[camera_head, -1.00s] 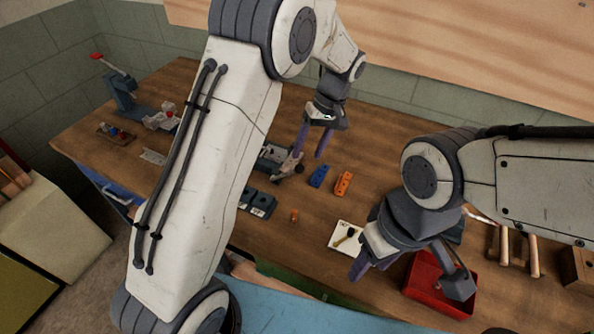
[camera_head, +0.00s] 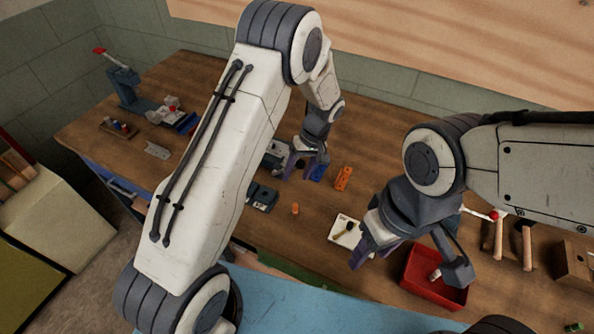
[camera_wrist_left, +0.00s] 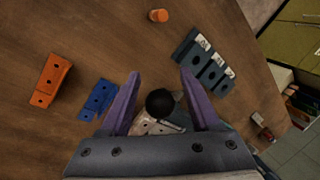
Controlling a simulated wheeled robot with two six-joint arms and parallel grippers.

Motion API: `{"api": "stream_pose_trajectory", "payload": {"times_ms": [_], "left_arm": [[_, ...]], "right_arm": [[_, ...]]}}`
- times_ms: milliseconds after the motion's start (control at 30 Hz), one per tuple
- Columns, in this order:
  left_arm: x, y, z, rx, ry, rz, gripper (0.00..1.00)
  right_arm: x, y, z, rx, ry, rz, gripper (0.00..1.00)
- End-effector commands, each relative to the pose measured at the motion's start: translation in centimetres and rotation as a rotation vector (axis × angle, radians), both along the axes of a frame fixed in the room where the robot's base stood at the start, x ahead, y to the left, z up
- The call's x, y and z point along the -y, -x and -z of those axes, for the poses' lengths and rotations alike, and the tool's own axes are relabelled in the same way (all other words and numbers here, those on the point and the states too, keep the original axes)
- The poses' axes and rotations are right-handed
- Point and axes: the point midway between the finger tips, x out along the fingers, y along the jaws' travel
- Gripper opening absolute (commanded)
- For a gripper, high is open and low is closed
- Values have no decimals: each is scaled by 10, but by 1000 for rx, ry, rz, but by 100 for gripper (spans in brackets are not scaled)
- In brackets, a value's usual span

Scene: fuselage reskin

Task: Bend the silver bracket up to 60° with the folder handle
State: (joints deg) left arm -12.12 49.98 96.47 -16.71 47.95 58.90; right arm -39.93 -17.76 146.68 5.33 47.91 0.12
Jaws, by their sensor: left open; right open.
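In the head view my left gripper (camera_head: 303,172) is low over the bench beside a grey metal device (camera_head: 276,153), which I take for the folder. In the left wrist view its two purple fingers (camera_wrist_left: 158,92) are open on either side of a black ball knob (camera_wrist_left: 160,102), apparently the folder handle's end. Contact is not clear. Part of the grey device (camera_wrist_left: 158,126) shows below the knob, mostly hidden by my gripper. I cannot make out the silver bracket with certainty. My right gripper (camera_head: 372,252) is open and empty near a white tray.
A blue block (camera_wrist_left: 98,100) and an orange block (camera_head: 343,178) lie near the left gripper. Dark blocks (camera_head: 262,197) and a small orange cylinder (camera_head: 295,209) lie in front. A white tray (camera_head: 340,238) and red bin (camera_head: 408,270) are near the right gripper. A flat silver plate (camera_head: 157,151) lies left.

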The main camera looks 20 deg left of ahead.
Motion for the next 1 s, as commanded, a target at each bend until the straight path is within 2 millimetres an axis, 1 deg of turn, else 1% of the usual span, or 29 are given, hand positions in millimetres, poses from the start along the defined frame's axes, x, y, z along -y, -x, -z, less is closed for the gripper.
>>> {"api": "stream_pose_trajectory", "payload": {"times_ms": [67,100,167,200,233,1000], "left_arm": [[0,0,0,0,0,0,63],[0,0,0,0,0,0,48],[0,0,0,0,0,0,25],[0,0,0,0,0,0,9],[0,0,0,0,0,0,0],[0,-1,-1,1,-1,0,0]], "right_arm": [[0,0,0,0,0,0,52],[0,0,0,0,0,0,52],[0,0,0,0,0,0,52],[0,0,0,0,0,0,52],[0,0,0,0,0,0,52],[0,0,0,0,0,0,52]]}}
